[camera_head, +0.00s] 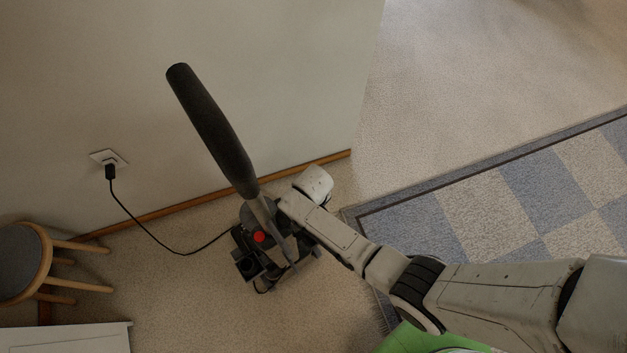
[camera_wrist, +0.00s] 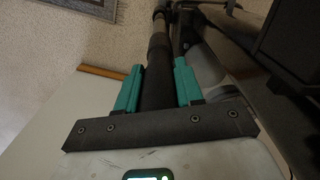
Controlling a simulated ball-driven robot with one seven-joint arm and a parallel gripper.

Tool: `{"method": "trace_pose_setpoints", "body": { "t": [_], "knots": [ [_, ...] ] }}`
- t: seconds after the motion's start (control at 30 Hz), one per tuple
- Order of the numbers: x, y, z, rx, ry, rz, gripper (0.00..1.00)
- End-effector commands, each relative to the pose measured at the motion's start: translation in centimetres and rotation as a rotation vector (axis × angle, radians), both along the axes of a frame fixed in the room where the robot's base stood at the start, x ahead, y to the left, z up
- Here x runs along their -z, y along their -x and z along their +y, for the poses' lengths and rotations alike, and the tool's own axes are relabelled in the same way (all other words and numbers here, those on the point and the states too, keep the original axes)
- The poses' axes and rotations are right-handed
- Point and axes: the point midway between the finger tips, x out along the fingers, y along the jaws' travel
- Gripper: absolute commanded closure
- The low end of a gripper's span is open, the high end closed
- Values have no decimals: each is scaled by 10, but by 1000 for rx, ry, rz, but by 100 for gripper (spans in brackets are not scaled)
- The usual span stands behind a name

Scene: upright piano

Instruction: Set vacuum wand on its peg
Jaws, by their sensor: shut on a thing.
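The vacuum wand (camera_head: 213,130) has a thick dark grip at its upper end and a grey tube running down to the right, leaning in front of the wall. Its lower part is in front of a dark vacuum body (camera_head: 248,265) with a red button, on the carpet. In the wrist view, my gripper (camera_wrist: 157,88) has its two teal fingers on either side of the dark wand (camera_wrist: 157,58), shut on it. In the head view my arm reaches in from the right, and the fingers cannot be made out. I cannot make out a peg in either view.
A black cord runs from a plug in the wall outlet (camera_head: 109,160) to the vacuum body. A round wooden stool (camera_head: 24,262) stands at the left, above a white surface (camera_head: 70,338). A blue and beige checkered rug (camera_head: 480,205) lies right. Carpet beyond the wall's end is clear.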

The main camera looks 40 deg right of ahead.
Motion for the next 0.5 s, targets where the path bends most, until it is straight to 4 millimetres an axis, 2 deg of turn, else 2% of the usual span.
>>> {"method": "trace_pose_setpoints", "body": {
  "t": [0.5],
  "knots": [
    [7,-1,0,0,0,-1,100]
  ]
}}
